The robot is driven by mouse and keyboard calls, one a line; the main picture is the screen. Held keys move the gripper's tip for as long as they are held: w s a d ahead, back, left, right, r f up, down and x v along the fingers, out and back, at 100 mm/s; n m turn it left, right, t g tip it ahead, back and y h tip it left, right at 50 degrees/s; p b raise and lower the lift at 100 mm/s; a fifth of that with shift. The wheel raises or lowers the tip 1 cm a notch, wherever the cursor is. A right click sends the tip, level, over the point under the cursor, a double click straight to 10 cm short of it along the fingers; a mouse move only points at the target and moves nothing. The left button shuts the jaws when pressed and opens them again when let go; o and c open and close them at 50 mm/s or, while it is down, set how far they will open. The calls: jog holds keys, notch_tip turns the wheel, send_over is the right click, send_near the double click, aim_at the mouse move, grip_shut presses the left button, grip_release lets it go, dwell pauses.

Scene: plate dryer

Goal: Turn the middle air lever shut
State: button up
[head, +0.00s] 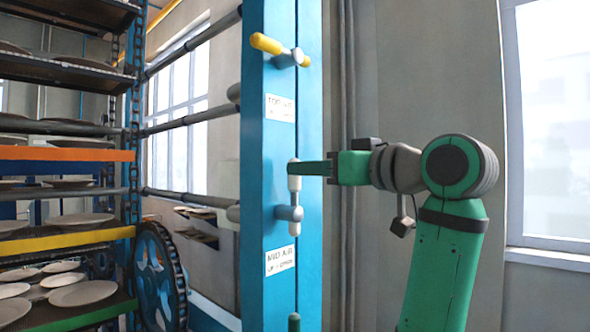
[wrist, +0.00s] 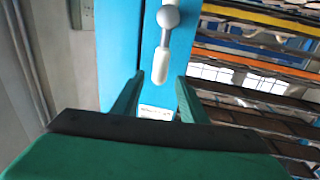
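The middle air lever (head: 294,184) has a white handle standing upright on a grey hub on the blue column (head: 258,180). A short white stub points down below the hub. Its label (head: 280,260) below seems to read "MID AIR, UP = OPEN". My gripper (head: 298,168) points left at the handle's upper end, and a green finger hides part of it. In the wrist view, my gripper (wrist: 160,77) is open, with the white handle end (wrist: 157,68) showing between its fingertips. I cannot tell whether a finger touches it.
A top lever (head: 266,43) with a yellow handle lies nearly level, pointing left. A green lever end (head: 294,322) shows at the bottom edge. A rack with plates (head: 83,293) and a blue wheel (head: 160,277) stand left.

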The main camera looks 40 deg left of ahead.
aim_at(294, 187)
jog(key=shift+x, duration=2.7)
jog(key=shift+c, duration=0.3)
grip_shut()
